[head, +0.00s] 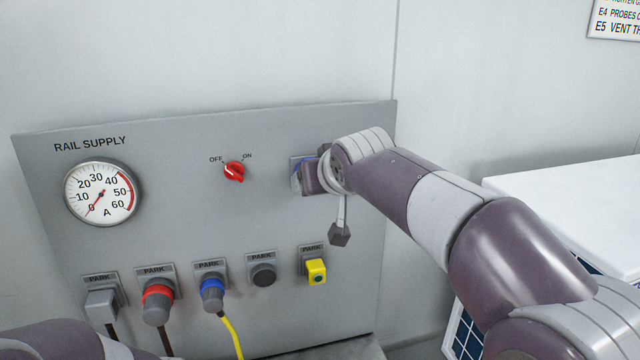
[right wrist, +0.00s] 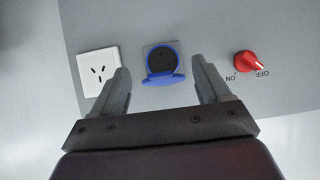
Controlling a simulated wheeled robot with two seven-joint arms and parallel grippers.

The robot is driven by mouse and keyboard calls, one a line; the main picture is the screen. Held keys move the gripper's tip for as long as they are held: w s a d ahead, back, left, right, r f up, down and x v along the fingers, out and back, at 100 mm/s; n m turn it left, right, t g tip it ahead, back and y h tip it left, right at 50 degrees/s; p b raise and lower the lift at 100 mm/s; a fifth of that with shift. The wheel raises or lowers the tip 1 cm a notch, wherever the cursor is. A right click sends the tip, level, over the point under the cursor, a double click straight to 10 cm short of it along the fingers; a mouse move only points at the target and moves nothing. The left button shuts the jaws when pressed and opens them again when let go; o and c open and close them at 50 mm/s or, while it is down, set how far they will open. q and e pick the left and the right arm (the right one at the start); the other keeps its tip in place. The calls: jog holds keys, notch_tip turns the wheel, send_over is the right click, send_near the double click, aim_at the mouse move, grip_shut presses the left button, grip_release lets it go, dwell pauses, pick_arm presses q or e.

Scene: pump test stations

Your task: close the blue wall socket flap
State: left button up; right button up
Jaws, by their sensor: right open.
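The blue wall socket (right wrist: 161,57) sits on the grey panel, upper middle in the right wrist view, with its dark round face exposed. Its blue flap (right wrist: 165,78) stands open, sticking out from the edge of the socket nearest my gripper in that picture. My right gripper (right wrist: 161,72) is open and empty, with one finger on each side of the socket in the picture. I cannot tell if it touches the flap. In the head view the socket (head: 297,176) is mostly hidden behind my right gripper. My left gripper is out of view.
A white socket (right wrist: 98,74) lies beside the blue one. A red OFF/ON knob (head: 234,172) is on the other side. A gauge (head: 101,194) is at the panel's left. A row of PARK holders with plugs, including a yellow one (head: 316,271), runs along below.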

pick_arm(q)
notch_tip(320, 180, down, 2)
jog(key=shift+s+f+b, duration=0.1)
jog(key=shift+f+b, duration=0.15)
jog(key=shift+b, duration=0.85)
pick_arm(e)
jog(key=v, duration=1.1)
jog(key=shift+s, duration=0.35)
jog(key=shift+d+r, duration=0.1)
jog(key=shift+r, duration=0.15)
